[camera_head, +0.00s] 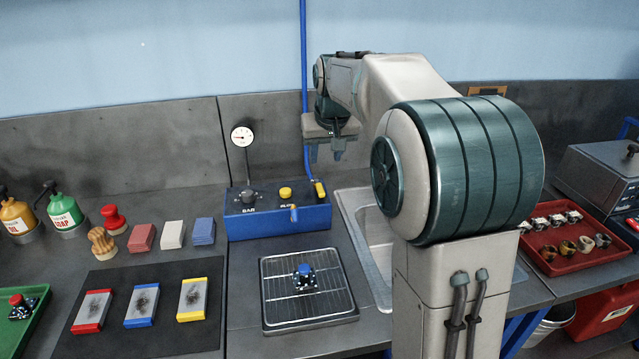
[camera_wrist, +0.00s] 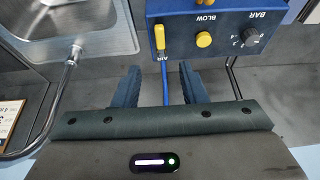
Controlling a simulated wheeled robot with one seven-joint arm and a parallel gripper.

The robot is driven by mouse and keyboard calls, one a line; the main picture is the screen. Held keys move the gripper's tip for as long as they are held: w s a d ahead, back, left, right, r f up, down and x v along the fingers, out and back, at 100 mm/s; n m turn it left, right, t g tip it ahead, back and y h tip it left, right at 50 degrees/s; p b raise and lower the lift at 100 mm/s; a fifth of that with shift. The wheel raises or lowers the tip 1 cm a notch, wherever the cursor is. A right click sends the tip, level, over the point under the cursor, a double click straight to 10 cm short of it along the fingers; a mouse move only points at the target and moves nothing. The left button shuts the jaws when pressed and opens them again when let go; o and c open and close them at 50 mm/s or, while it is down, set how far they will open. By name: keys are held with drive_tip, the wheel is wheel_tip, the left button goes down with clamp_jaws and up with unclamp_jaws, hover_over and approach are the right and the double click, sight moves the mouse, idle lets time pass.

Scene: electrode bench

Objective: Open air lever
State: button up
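The air lever (camera_head: 319,189) is a small yellow handle at the right end of a blue box (camera_head: 262,222), by the blue air pipe (camera_head: 304,60). In the wrist view the lever (camera_wrist: 161,38) lies beside the label AIR, nearly in line with the pipe (camera_wrist: 165,88). My gripper (camera_head: 325,150) is above and behind the lever in the head view, pointing down. In the wrist view my gripper (camera_wrist: 159,75) is open and empty. Its two dark fingers are well apart, with the pipe showing between them. The fingers are apart from the lever.
The box carries a yellow BLOW button (camera_wrist: 204,40), a BAR knob (camera_wrist: 249,35) and a round gauge (camera_head: 242,136). A sink (camera_head: 376,249) with a tap (camera_wrist: 73,60) is to the box's right. A wire-rack tray (camera_head: 330,305) stands in front.

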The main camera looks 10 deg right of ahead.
sight(321, 189)
drive_tip(key=x, duration=0.7)
drive_tip(key=p+x, duration=0.1)
drive_tip(key=x, duration=0.5)
drive_tip(key=shift+w+f, duration=0.25)
drive_tip(key=shift+w, duration=0.1)
clamp_jaws()
